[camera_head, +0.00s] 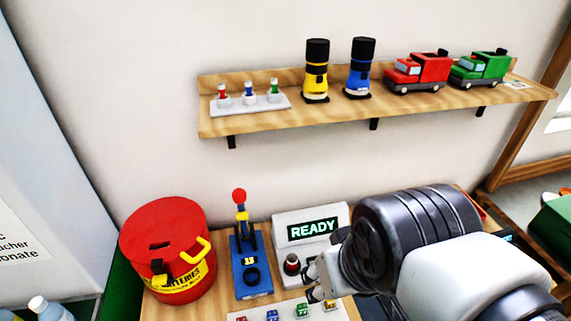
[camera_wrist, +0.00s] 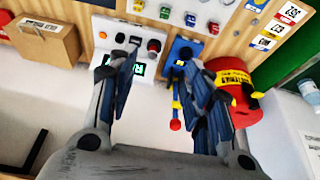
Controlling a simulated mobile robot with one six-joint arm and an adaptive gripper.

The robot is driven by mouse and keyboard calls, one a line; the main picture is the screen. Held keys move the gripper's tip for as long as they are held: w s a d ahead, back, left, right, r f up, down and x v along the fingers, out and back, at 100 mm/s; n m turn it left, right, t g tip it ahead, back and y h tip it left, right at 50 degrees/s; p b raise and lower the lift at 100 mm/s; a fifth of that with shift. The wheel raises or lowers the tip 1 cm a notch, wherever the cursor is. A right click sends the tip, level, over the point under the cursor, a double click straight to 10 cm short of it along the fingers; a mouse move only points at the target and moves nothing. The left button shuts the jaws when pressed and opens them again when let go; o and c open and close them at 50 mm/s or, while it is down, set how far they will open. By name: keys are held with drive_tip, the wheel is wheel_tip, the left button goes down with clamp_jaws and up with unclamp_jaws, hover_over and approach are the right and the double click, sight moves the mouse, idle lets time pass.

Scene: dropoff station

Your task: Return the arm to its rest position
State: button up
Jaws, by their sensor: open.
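My arm reaches in from the lower right of the head view, over the wooden table. My gripper (camera_head: 318,284) is partly hidden behind my own wrist there. In the wrist view my gripper (camera_wrist: 165,95) shows two dark fingers spread apart with nothing between them. Beyond the fingers are the white station box (camera_head: 312,216) with a lit READY screen (camera_head: 312,229) and the blue stand (camera_head: 249,270) with a red ball on top. The gripper tips appear close to the front of the white box; whether they touch it I cannot tell.
A red canister (camera_head: 165,240) stands at the table's left. A wooden shelf (camera_head: 330,115) above holds two dark-topped figures, a red truck (camera_head: 417,72) and a green truck (camera_head: 481,68). A cardboard box (camera_wrist: 44,38) shows in the wrist view. A white tray (camera_head: 290,312) with small coloured pieces lies in front.

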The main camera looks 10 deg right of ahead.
drive_tip(key=shift+s+f, duration=0.1)
drive_tip(key=shift+s, duration=0.5)
wheel_tip(320, 180, down, 5)
drive_tip(key=b, duration=0.5)
drive_tip(key=shift+c, duration=0.3)
